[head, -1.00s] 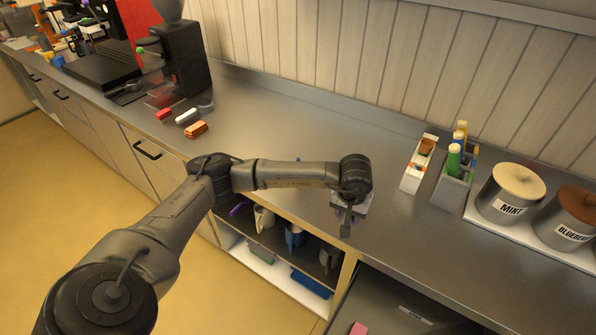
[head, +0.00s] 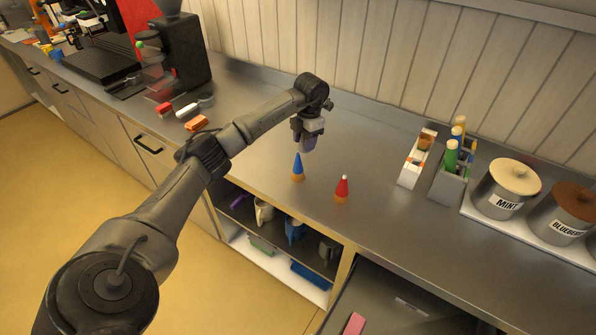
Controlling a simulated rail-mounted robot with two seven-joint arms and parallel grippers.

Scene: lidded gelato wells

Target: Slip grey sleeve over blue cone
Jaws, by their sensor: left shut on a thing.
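A blue cone (head: 297,163) with an orange-brown base stands upright on the steel counter. My left gripper (head: 309,134) is above and behind it, a little to its right, pointing down. It is shut on the grey sleeve (head: 308,145), whose lower end shows below the fingers as a small greyish shape. The sleeve is apart from the blue cone, and its opening is hidden. My right gripper is not in view.
A red cone (head: 342,187) stands to the right of the blue one. A white tray (head: 410,170), a grey marker holder (head: 449,187) and the mint tub (head: 505,192) stand farther right. The counter behind the cones is clear.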

